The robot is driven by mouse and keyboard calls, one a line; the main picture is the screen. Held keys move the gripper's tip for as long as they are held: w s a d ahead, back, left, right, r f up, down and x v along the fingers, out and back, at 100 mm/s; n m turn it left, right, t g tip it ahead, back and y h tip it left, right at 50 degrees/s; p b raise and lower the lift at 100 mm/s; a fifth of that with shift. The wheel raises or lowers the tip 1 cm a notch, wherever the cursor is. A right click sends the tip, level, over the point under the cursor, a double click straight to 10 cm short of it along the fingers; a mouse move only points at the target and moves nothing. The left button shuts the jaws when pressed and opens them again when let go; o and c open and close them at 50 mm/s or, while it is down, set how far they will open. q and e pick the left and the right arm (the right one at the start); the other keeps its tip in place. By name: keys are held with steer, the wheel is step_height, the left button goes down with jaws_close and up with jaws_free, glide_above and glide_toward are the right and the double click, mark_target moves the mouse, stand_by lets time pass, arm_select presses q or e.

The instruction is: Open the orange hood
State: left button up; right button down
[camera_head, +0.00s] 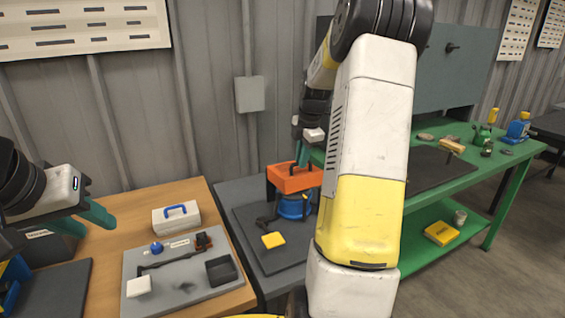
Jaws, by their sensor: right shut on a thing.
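The orange hood (290,180) is a box-like cover with a dark handle, in the middle of the head view. It sits above a blue round body (292,207) on a dark mat. My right gripper (303,155) comes down at the hood's top, its teal fingers partly hidden by my arm. It is shut on the hood's handle, though the contact is small in the picture. My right arm hides what lies right of the hood. My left gripper (86,219) is at the left, over the wooden table, with its teal fingers apart and nothing visible between them.
A grey tray (215,295) on the wooden table holds a blue knob, a white block and a black bin. A white box (176,218) with a blue handle stands behind it. A yellow block (273,240) lies before the hood. A green bench (455,180) stands right.

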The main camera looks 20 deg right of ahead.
steer(key=shift+w+r, duration=0.1)
steer(key=shift+r, duration=0.25)
steer(key=shift+w, duration=0.1)
steer(key=shift+w+r, duration=0.35)
steer(key=shift+r, duration=0.2)
steer(key=shift+w+r, duration=0.3)
steer(key=shift+r, duration=0.2)
steer(key=shift+w+a+r, duration=0.15)
steer(key=shift+w+r, duration=0.75)
steer(key=shift+w, duration=0.1)
steer(key=shift+w+a+r, duration=0.1)
steer(key=shift+w+r, duration=0.65)
steer(key=shift+w, duration=0.35)
